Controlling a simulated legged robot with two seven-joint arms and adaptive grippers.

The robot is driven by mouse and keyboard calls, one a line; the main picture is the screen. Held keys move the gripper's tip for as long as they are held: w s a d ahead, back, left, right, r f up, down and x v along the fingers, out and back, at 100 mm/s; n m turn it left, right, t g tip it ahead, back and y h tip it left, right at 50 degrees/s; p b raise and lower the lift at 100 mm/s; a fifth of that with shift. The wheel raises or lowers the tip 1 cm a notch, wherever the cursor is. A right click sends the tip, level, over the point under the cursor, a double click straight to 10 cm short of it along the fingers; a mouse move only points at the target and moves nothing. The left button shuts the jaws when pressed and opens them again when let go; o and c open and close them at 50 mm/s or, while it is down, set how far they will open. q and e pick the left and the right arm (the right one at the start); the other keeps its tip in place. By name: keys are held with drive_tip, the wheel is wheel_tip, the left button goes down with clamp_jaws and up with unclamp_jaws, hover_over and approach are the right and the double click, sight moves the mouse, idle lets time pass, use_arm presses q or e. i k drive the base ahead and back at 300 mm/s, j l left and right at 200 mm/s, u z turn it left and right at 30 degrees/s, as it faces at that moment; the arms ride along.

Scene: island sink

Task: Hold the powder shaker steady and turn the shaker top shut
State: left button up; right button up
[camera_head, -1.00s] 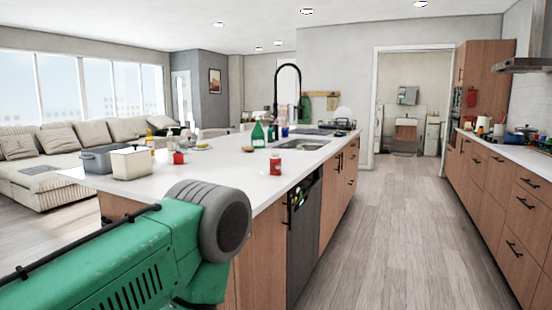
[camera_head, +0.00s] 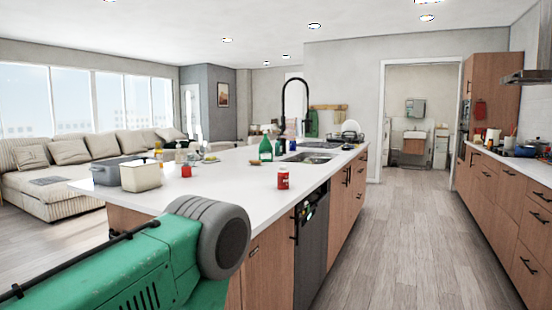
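A small red container with a white label (camera_head: 283,178) stands upright on the white island counter (camera_head: 225,187), close to its right edge. It looks like the powder shaker, but it is too small to make out its top or whether that is turned shut. Neither of my grippers is in view. A green and grey part of my own body fills the lower left. Nothing is seen touching the container.
A green spray bottle (camera_head: 265,150), a sink (camera_head: 308,157) and a black faucet (camera_head: 284,100) are farther back on the island. Counter around the red container is clear.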

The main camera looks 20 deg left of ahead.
sight(283, 169)
drive_tip(key=i+u, duration=0.15)
drive_tip(key=u, duration=0.3)
drive_tip(key=i+l+u, duration=0.1)
drive_tip(key=u, duration=0.4)
drive_tip(key=i+l+u, duration=0.1)
drive_tip(key=u, duration=0.35)
